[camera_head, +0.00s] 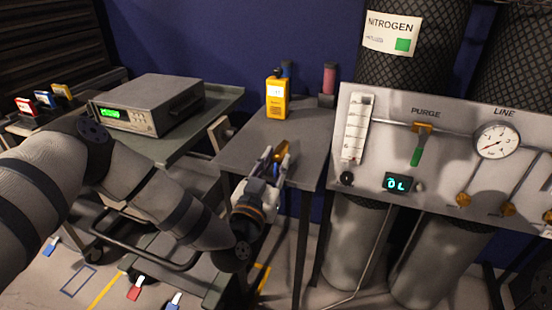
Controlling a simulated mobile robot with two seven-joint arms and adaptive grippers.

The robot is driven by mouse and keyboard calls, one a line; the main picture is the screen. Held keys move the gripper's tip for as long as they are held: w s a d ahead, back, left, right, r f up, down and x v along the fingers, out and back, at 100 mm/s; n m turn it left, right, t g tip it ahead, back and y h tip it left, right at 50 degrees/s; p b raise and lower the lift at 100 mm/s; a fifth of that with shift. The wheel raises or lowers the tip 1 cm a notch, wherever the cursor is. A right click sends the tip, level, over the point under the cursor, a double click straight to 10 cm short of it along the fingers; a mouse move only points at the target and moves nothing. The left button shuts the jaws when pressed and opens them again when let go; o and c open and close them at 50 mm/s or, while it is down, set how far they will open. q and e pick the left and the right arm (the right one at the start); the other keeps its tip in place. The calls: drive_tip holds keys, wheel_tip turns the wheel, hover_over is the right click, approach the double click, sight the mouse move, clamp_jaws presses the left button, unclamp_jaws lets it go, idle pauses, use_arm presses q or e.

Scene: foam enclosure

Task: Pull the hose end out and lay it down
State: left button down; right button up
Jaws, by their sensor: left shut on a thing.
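My left gripper (276,164) is over the front part of the small grey table (250,148), with its fingers pointing away from me. It is shut on a small brass-coloured piece (281,152), which shows between and just past the fingertips. I cannot tell for sure whether this piece is the hose end; no length of hose can be made out running from it. The fingers hide part of it, and I cannot tell whether it touches the tabletop. My right gripper is not in view.
To the right is a purge panel (450,180) with a green-handled valve (416,150) and gauge (497,141). A grey instrument (150,104) sits on a cart at left.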

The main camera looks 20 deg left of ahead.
use_arm(q)
drive_tip(key=c, duration=1.3)
unclamp_jaws()
drive_tip(key=s+f, duration=0.2)
drive_tip(key=s, duration=1)
drive_tip(key=s+d+f+m+g+h+p, duration=0.1)
drive_tip(key=s+d+f+g+h, duration=0.15)
drive_tip(key=s+f+g, duration=0.45)
drive_tip(key=s+d+f+m+g+h+p, duration=0.1)
drive_tip(key=s+d+f+g+p, duration=0.2)
drive_tip(key=s+f, duration=0.55)
drive_tip(key=s+a+n+g+y, duration=0.1)
drive_tip(key=s+a+g, duration=0.2)
drive_tip(key=s, duration=0.5)
drive_tip(key=s+a+f+n+g+y, duration=0.1)
drive_tip(key=s+a+g, duration=0.3)
drive_tip(key=s, duration=0.4)
drive_tip(key=s+a+g+y, duration=0.2)
drive_tip(key=s+a+g, duration=0.2)
drive_tip(key=s, duration=0.4)
drive_tip(key=shift+s+f+n+g, duration=0.3)
drive_tip(key=shift+s+n+g, duration=0.1)
drive_tip(key=shift+g, duration=0.2)
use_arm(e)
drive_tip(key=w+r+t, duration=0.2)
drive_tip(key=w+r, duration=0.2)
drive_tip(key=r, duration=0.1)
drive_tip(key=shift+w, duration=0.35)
